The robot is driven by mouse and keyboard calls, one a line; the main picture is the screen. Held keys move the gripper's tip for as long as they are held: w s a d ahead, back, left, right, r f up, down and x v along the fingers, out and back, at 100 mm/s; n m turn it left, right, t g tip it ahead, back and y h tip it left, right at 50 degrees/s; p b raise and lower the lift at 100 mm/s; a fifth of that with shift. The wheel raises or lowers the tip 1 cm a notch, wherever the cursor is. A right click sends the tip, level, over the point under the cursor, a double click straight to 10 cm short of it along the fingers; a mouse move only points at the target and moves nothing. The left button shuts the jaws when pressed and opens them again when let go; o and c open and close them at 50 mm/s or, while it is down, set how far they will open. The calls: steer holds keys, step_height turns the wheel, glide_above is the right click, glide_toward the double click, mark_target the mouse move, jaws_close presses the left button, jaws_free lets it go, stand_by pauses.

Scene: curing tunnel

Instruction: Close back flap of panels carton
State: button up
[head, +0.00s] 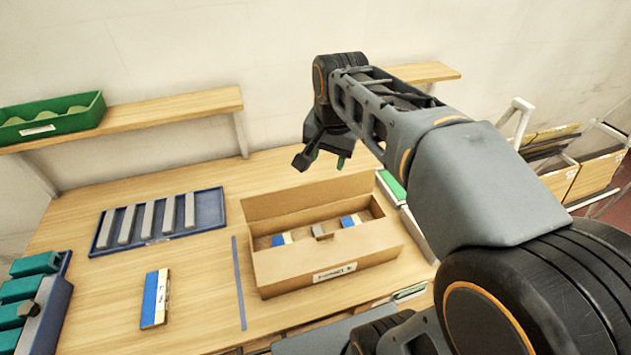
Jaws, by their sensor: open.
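The brown cardboard carton (330,272) stands open on the wooden table, with a label on its front. Its back flap (305,197) stands up along the far edge. Inside lie blue-and-white pieces (281,240) and a small grey-brown block (322,232). My gripper (323,161) is open and empty, pointing down above and behind the back flap near its right half. It appears apart from the flap; the exact gap is hard to judge. The carton's right end is clear of my arm in the picture.
A blue tray (102,247) with several grey bars lies left of the carton. A blue-and-white panel (155,298) and a blue strip (239,283) lie on the table. A green bin (50,118) sits on the shelf (165,110). Teal items (35,265) fill the left corner.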

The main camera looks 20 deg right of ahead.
steer(key=w+f+m+g+b, duration=0.35)
steer(key=w+m, duration=0.55)
steer(key=w, duration=0.3)
steer(key=m+b, duration=0.1)
steer(key=b, duration=0.2)
glide_toward(311, 193)
steer(key=f, duration=0.2)
steer(key=d+f, duration=0.1)
steer(key=f, duration=0.3)
steer(key=shift+w+d, duration=0.35)
steer(key=shift+w, duration=0.05)
steer(key=shift+c, duration=0.4)
